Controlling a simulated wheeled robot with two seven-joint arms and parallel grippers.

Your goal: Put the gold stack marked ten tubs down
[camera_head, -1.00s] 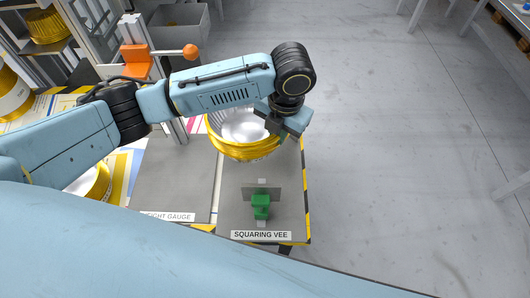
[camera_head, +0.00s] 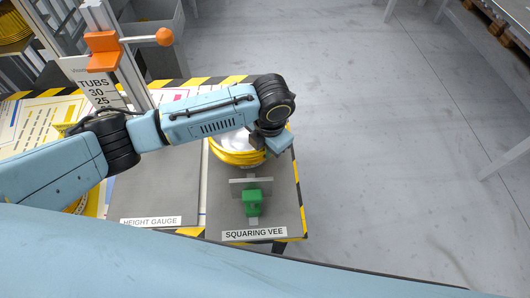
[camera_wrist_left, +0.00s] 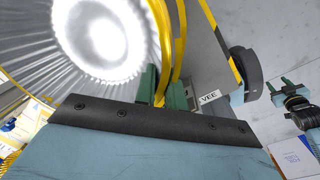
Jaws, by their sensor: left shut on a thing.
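The gold stack of tubs (camera_head: 236,158), white inside, is over the far part of the squaring vee plate (camera_head: 282,208), behind the green stop (camera_head: 252,203). My left gripper (camera_head: 270,147) is at its right rim. In the left wrist view the green fingers (camera_wrist_left: 163,92) are shut on the gold rim (camera_wrist_left: 177,45), with the pale, ribbed inside of the tub (camera_wrist_left: 100,40) filling the upper left. My forearm hides the stack's far side. I cannot tell whether its base touches the plate. My right gripper (camera_wrist_left: 284,89) shows small at the right, its green fingers apart.
The height gauge with an orange slider (camera_head: 104,52) and a TUBS scale (camera_head: 97,88) stands at the left. More gold tubs (camera_head: 14,28) sit on a rack at the upper left. A grey bin (camera_head: 155,38) is behind. Open floor lies to the right.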

